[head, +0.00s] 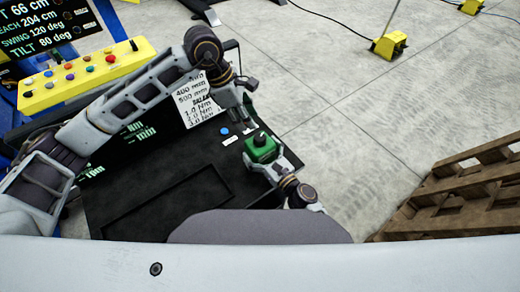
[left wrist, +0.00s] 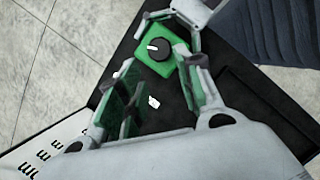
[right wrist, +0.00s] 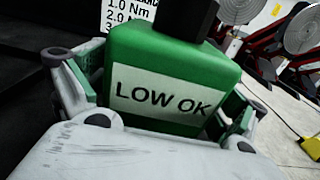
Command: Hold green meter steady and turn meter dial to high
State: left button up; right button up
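The green meter (head: 262,150) sits at the right edge of the black table, a black dial on its top. In the left wrist view the dial (left wrist: 158,49) has a white pointer line aimed toward the left. In the right wrist view the meter's label (right wrist: 165,103) reads LOW OK. My right gripper (right wrist: 160,110) has its fingers on both sides of the meter and appears closed on it. My left gripper (head: 245,120) is open and empty, above the table and a little beyond the meter. Its fingers (left wrist: 158,90) are apart, short of the dial.
A white card with printed values (head: 195,100) stands behind the meter. A blue button (head: 224,131) and small white labels lie beside the meter. A yellow button panel (head: 85,75) is at the upper left. A wooden pallet (head: 460,195) stands on the floor at right.

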jog(key=c, duration=0.9)
pick_arm(q)
jog(key=o, duration=0.4)
pick_arm(e)
jog(key=shift+c, duration=0.6)
pick_arm(q)
jog(key=shift+o, duration=0.5)
jog(key=shift+w+r, duration=0.1)
jog(key=shift+r, duration=0.1)
jog(key=w+d+r+m+t+y, duration=0.1)
jog(key=d+r+m, duration=0.1)
jog(key=d+r, duration=0.55)
jog(key=s+a+f+n+g+y, duration=0.1)
jog(key=a+f+n+y, duration=0.2)
jog(key=n, duration=0.9)
jog(key=shift+a+f+n, duration=0.25)
jog(key=shift+f+n, duration=0.15)
jog(key=shift+f, duration=0.6)
